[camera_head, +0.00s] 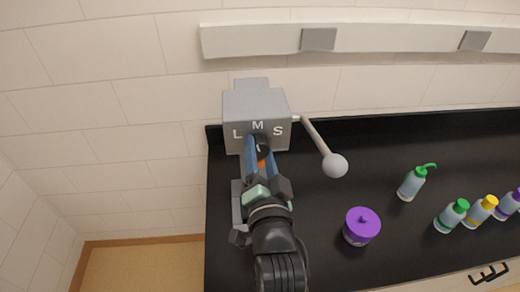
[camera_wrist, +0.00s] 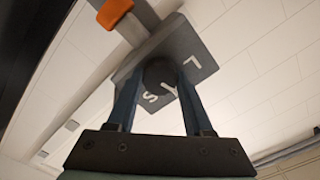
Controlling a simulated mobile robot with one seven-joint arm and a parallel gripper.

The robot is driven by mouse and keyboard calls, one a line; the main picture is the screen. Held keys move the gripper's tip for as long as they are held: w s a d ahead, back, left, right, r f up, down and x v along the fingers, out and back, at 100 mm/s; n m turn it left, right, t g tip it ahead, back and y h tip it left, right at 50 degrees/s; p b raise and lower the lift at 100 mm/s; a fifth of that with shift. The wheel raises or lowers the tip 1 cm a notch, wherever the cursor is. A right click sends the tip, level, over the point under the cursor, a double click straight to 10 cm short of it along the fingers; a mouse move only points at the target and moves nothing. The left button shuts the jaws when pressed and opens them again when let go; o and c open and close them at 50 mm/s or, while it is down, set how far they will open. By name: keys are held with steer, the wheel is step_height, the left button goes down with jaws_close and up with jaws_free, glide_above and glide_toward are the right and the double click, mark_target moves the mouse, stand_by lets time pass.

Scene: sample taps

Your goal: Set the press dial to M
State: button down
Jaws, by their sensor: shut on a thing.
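The grey press (camera_head: 240,105) stands at the back left of the black counter, with white letters L, M and S on its front. M is at the top middle, above the dark round dial (camera_head: 260,140). My gripper (camera_head: 259,146) reaches up to the dial from the front and covers much of it. In the wrist view, my gripper (camera_wrist: 160,88) has a finger on each side of the dark dial (camera_wrist: 160,72) and is shut on it. A white line shows on the dial's side between S and L. M is not readable there, and the exact setting is unclear.
A lever with a grey ball end (camera_head: 335,165) sticks out from the press's right side. A purple lidded pot (camera_head: 361,226), a green pump bottle (camera_head: 411,184) and several capped bottles (camera_head: 451,216) stand to the right. A light rail (camera_head: 400,39) runs along the wall above.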

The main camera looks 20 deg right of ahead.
steer(key=shift+m, duration=1.1)
steer(key=shift+p, duration=0.3)
steer(key=shift+c, duration=1.5)
jaws_free()
steer(key=shift+s, duration=0.1)
steer(key=b+v, duration=0.5)
steer(key=v, duration=0.7)
steer(key=shift+s, duration=0.4)
steer(key=shift+a, duration=0.15)
